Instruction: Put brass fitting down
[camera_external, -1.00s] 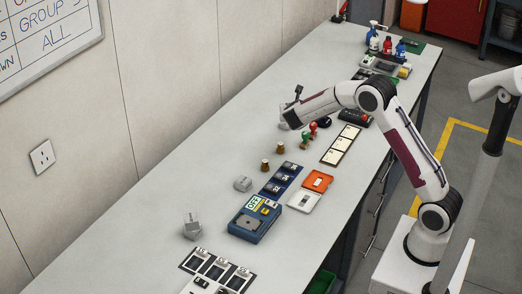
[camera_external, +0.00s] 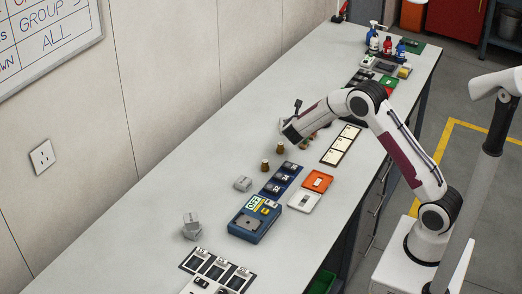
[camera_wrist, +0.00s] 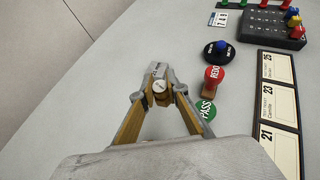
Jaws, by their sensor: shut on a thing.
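In the wrist view my gripper (camera_wrist: 160,90) is shut on a small fitting (camera_wrist: 159,87) with a pale round end and brass-coloured sides. The gripper hides most of it. In the external view my gripper (camera_external: 284,128) is low over the bench, and the held fitting cannot be made out there. Two small brass-brown pieces, one nearer the camera (camera_external: 265,165) and one farther (camera_external: 280,148), stand upright on the bench, just in front of my gripper. I cannot tell whether the held fitting touches the bench (camera_external: 215,150).
A red stamp (camera_wrist: 213,76), a green stamp (camera_wrist: 206,107) and a dark round base with a blue knob (camera_wrist: 219,49) stand right of my gripper. A card strip (camera_wrist: 280,100) lies beyond them. Blue trays (camera_external: 281,180) lie nearer the camera. Bench toward the wall is clear.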

